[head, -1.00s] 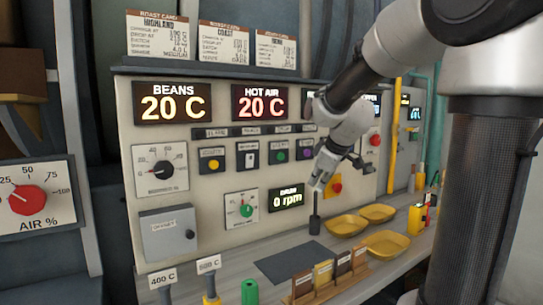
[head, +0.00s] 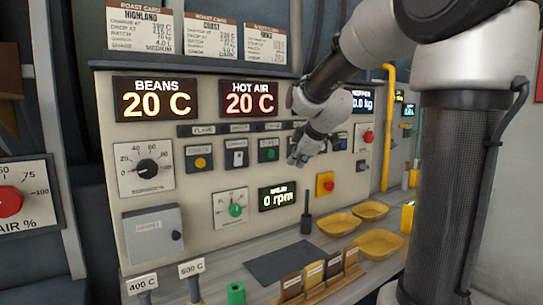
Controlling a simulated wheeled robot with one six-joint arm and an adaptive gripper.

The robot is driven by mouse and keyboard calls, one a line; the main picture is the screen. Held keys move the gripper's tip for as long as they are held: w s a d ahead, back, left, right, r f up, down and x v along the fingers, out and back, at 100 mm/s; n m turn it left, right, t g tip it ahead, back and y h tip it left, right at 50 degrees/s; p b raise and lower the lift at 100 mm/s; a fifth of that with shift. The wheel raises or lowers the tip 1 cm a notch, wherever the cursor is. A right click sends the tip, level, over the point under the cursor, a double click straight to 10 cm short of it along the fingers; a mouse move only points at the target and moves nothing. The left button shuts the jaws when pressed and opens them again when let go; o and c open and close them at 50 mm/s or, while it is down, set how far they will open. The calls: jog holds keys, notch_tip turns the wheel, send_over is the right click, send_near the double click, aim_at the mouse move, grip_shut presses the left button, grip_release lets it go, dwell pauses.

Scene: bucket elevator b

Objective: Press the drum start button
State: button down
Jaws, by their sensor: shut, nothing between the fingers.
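The control panel (head: 225,105) fills the middle of the head view. My gripper (head: 296,161) is shut and empty, pointing down in front of the panel just right of the green button. It hides part of the row, and its distance from the panel is unclear.
Yellow trays (head: 371,210) and a dark upright tool (head: 306,222) are on the ledge below. A red knob on a yellow plate (head: 325,184) sits right of the rpm display. A grey box (head: 153,233) juts from the lower left. A yellow pipe (head: 388,130) stands right.

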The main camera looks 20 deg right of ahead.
jog(key=w+a, duration=0.1)
jog(key=w, duration=0.7)
jog(key=shift+a, duration=0.25)
jog(key=shift+w, duration=0.1)
dwell(1.1)
jog(key=shift+w+a, duration=0.1)
jog(key=shift+w, duration=0.15)
jog(key=shift+w+a, duration=0.1)
jog(key=shift+w, duration=0.35)
dwell(0.6)
jog(key=shift+s, duration=0.85)
jog(key=shift+d, duration=0.2)
jog(key=s, duration=0.3)
jog(key=s+d, duration=0.1)
jog(key=s, duration=0.1)
